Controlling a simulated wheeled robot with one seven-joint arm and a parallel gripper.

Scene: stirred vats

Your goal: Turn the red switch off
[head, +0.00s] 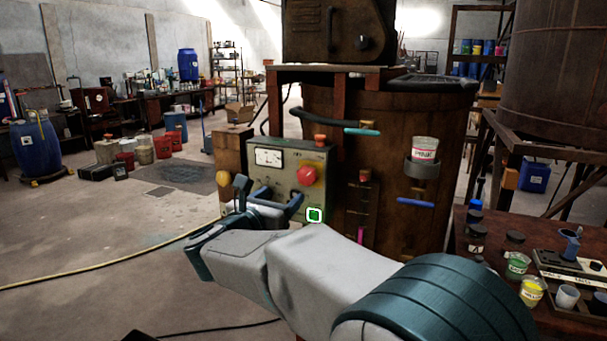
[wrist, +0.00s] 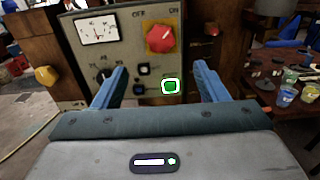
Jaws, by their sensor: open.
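The red switch (head: 306,175) is a round knob on the front of a grey-green control panel (head: 262,180). In the wrist view the red switch (wrist: 160,39) sits on a yellow plate, with OFF printed to its upper left and ON to its upper right. I cannot tell surely which label it points to. My gripper (head: 268,196) is in front of the panel, low and left of the switch. In the wrist view my gripper (wrist: 160,72) has its two blue fingers spread with nothing between them, below the switch and apart from it.
A dial gauge (wrist: 97,29) is at the panel's upper left. A green lit square (wrist: 171,86) is below the switch. A rusty vat (head: 400,150) stands to the panel's right. A table with paint pots (head: 530,292) is at the right. The floor at left is open, crossed by a yellow hose (head: 95,270).

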